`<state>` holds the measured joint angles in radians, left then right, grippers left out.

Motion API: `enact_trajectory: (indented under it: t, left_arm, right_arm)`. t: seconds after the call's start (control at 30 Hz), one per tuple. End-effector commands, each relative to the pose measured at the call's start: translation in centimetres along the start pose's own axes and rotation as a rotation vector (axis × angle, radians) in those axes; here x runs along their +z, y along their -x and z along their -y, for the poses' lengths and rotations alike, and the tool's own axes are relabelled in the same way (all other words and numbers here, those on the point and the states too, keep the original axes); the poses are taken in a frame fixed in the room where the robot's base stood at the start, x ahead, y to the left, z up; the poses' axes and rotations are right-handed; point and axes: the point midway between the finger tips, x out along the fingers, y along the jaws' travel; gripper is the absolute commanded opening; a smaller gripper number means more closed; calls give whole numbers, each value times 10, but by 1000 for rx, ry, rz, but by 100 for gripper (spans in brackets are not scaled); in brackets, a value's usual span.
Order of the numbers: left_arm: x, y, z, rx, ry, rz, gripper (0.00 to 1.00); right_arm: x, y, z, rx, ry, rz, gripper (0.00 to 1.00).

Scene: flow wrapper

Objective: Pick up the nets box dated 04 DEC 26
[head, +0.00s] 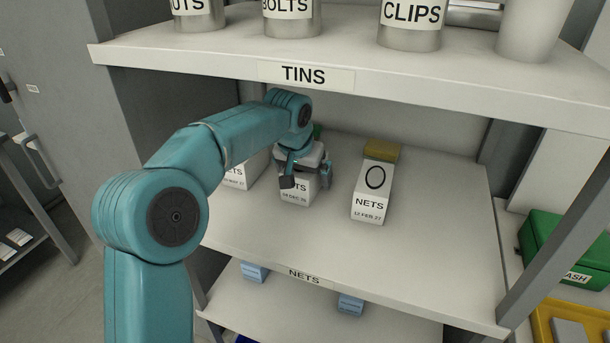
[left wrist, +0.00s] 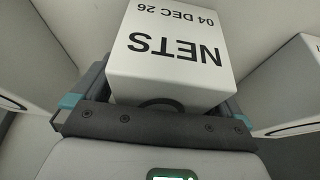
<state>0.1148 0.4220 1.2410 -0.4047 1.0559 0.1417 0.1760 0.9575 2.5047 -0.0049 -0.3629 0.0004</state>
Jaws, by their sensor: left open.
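The nets box dated 04 DEC 26 (left wrist: 175,45) fills the middle of the left wrist view, its label upside down there. In the head view this middle box (head: 298,192) stands on the shelf, its upper part hidden by my gripper. My left gripper (head: 307,182) is open, its fingers on either side of the box. I cannot tell whether they touch it. My right gripper is not in view.
Another nets box (head: 371,200), dated 12 FEB 27, stands to the right, and a third (head: 240,175) to the left, partly behind my arm. The TINS shelf (head: 420,75) hangs above. The NETS shelf (head: 430,230) has free room at front right.

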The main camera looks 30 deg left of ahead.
Motion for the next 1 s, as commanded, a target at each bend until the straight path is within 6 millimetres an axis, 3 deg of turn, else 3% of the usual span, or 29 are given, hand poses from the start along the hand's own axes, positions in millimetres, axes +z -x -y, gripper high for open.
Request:
enact_trajectory:
  t: [0.3, 0.5, 0.8, 1.0]
  left_arm:
    - [0, -1, 0, 0, 0, 0, 100]
    - [0, -1, 0, 0, 0, 0, 44]
    - [0, 1, 0, 0, 0, -2, 44]
    - [-7, 16, 0, 0, 1, -3, 44]
  right_arm:
    - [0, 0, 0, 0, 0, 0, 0]
    - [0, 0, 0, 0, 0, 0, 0]
    - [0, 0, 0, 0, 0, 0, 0]
    - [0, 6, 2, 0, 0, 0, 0]
